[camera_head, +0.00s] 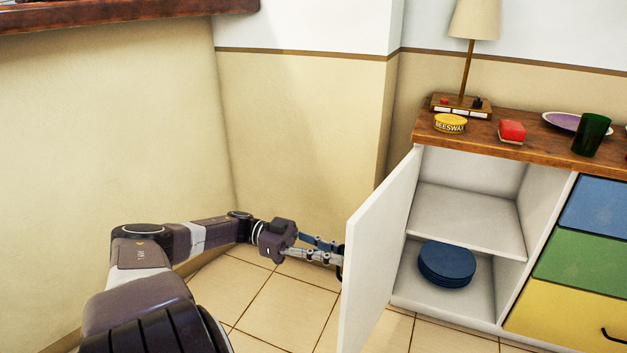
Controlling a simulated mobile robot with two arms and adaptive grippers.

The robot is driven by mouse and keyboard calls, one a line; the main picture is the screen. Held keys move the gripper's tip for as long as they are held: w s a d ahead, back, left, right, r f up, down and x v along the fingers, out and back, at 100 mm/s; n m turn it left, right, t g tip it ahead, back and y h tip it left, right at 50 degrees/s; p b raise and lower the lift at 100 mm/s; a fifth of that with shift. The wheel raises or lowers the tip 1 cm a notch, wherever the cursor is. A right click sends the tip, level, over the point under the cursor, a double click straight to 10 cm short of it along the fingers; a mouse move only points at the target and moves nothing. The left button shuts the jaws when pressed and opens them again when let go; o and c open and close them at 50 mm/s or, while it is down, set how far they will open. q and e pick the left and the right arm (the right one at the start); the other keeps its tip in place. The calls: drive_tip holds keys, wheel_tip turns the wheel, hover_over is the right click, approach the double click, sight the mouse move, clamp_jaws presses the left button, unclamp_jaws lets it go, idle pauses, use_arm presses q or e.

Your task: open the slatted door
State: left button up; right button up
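The white door (382,255) stands swung well out from the left side of the cabinet. Its plain inner face shows; its outer face is turned away, so I cannot see any slats. A dark handle (340,270) just shows past the door's free edge, on the outer side. My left gripper (338,254) reaches in from the left, with its fingertips at the handle. The tips are small and partly hidden by the door edge, so I cannot tell whether they grip it. My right gripper is not in view.
The open compartment has a shelf (465,220) and a stack of blue plates (447,263). Blue, green and yellow drawers (580,255) are at right. A lamp (473,30), yellow tin (450,123), red item (512,131) and green cup (591,134) stand on top. Tiled floor (280,310) is clear.

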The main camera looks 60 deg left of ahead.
use_arm(q)
drive_tip(key=v, duration=1)
drive_tip(key=shift+s+a, duration=0.15)
drive_tip(key=shift+a, duration=0.05)
drive_tip(key=shift+s+f, duration=0.1)
drive_tip(key=shift+s, duration=0.05)
idle(0.6)
